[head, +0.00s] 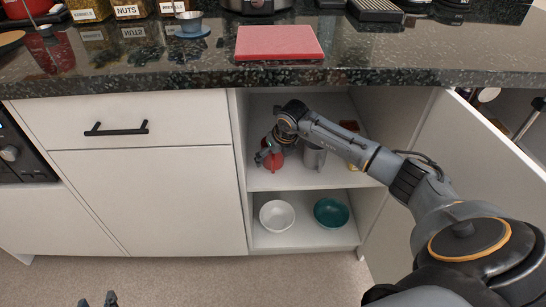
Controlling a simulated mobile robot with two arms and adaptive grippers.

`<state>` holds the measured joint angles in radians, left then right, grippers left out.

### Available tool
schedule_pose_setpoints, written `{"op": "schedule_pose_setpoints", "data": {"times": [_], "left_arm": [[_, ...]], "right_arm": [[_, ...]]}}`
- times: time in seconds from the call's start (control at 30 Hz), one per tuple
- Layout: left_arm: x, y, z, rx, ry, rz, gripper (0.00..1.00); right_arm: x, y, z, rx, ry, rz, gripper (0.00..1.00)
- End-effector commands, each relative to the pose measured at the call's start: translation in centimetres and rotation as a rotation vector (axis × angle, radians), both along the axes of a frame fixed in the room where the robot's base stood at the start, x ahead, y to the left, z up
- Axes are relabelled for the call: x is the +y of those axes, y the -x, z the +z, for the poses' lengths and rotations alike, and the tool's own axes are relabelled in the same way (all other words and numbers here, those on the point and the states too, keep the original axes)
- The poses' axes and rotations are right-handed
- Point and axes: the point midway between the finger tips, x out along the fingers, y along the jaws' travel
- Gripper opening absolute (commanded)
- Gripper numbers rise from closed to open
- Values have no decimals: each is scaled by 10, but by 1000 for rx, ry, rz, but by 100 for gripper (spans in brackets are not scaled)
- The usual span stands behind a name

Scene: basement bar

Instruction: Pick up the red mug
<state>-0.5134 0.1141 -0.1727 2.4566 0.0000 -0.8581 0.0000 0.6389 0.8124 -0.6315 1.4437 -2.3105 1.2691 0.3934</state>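The red mug (274,162) stands on the upper shelf of the open cabinet, partly hidden by my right gripper. My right arm comes in from the right, and its gripper (266,153) is at the mug, with a finger by the mug's left side. The wrist hides much of this gripper, so I cannot tell if it is closed on the mug. My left gripper (98,301) shows only its fingertips at the bottom left edge, apart and empty, over the floor.
A grey metal cup (314,156) stands right of the mug on the same shelf (325,179). A white bowl (277,216) and a teal bowl (331,212) are on the shelf below. The open cabinet door (455,150) and the countertop (150,65) bound the space.

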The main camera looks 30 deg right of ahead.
Motion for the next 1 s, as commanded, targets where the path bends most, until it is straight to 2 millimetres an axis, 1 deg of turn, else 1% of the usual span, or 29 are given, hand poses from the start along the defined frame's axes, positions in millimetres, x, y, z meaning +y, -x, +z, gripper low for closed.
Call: {"op": "schedule_pose_setpoints", "data": {"times": [0.07,0.17,0.2,0.27,0.3,0.37,0.4,0.43,0.8,1.0], "left_arm": [[0,0,0,1,0,0,40],[0,0,0,1,0,0,40],[0,0,0,2,0,0,40],[0,0,0,2,0,0,40],[0,0,0,2,0,0,40],[0,0,0,2,0,0,40],[0,0,0,2,0,0,40],[0,0,0,2,0,0,40],[0,2,-2,19,-3,1,40],[9,18,-18,136,-32,11,40]], "right_arm": [[0,0,0,0,0,0,91],[0,0,0,0,0,0,72],[0,0,0,0,0,0,64],[0,0,0,0,0,0,52],[0,0,0,0,0,0,44],[0,0,0,0,0,0,32],[0,0,0,0,0,0,23],[0,0,1,-2,-1,0,21],[-2,0,4,-2,0,-1,21],[-9,-1,13,-3,1,-1,21]]}}
